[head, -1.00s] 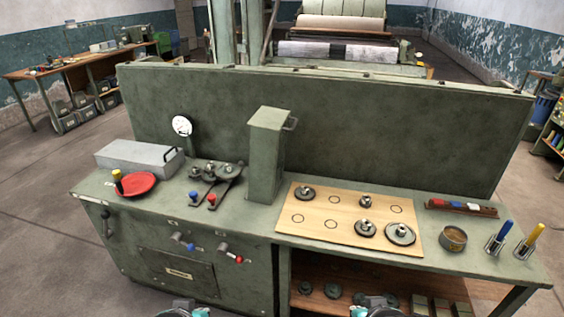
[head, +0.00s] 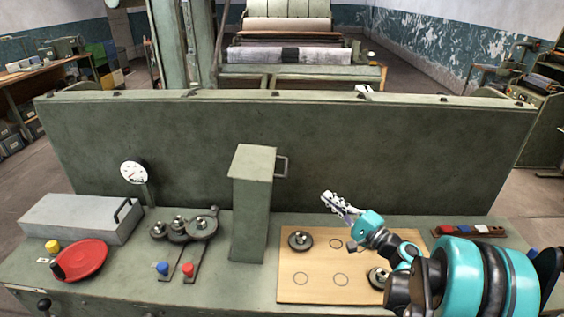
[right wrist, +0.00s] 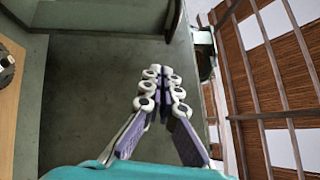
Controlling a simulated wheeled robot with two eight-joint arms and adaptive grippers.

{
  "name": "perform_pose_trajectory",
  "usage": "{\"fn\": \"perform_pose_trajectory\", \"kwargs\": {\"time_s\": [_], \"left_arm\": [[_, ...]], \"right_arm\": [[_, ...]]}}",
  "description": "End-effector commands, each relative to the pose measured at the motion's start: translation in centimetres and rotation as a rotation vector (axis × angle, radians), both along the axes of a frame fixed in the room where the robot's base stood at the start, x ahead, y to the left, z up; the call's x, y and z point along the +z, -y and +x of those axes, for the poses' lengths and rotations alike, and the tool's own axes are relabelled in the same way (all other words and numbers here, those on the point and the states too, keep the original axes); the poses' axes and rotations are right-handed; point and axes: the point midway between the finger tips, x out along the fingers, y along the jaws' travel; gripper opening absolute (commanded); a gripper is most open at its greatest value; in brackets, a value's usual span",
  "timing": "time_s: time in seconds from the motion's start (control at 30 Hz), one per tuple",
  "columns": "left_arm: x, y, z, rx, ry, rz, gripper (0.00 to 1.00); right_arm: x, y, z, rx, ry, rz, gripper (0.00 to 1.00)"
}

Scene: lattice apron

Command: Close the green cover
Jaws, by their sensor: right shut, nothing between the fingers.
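The green cover (head: 252,205) looks like a tall box standing upright on the green bench, with a bar handle (head: 282,166) on its upper right side. A cluster of gears (head: 178,228) lies uncovered on the bench to its left. My right gripper (head: 330,198) is to the right of the cover, apart from it and over the back of the wooden board. Its fingers are together and empty, which also shows in the right wrist view (right wrist: 161,76). My left gripper is out of view.
A wooden board (head: 300,291) with gears lies under my right arm. A long green panel (head: 340,130) rises behind the bench. A grey box (head: 85,220), a red disc (head: 84,259), a gauge (head: 134,172) and two small levers (head: 188,270) are on the left.

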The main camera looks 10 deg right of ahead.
Motion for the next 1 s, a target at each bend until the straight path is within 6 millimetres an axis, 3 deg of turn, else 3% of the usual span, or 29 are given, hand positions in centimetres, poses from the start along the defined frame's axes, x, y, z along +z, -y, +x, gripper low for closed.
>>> {"fn": "perform_pose_trajectory", "kwargs": {"time_s": [0.1, 0.27, 0.7, 1.0], "left_arm": [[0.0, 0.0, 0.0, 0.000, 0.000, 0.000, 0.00], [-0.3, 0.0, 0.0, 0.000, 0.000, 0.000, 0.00], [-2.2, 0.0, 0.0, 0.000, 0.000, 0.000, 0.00], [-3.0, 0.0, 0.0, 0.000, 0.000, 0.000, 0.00]], "right_arm": [[0.3, 1.2, 0.1, -0.011, 0.029, 0.045, 0.00], [0.6, 0.5, 1.3, -0.009, 0.032, 0.051, 0.00], [2.4, -3.8, 8.9, -0.008, 0.030, 0.049, 0.00], [3.5, -6.9, 9.5, -0.011, 0.031, 0.047, 0.00]]}}
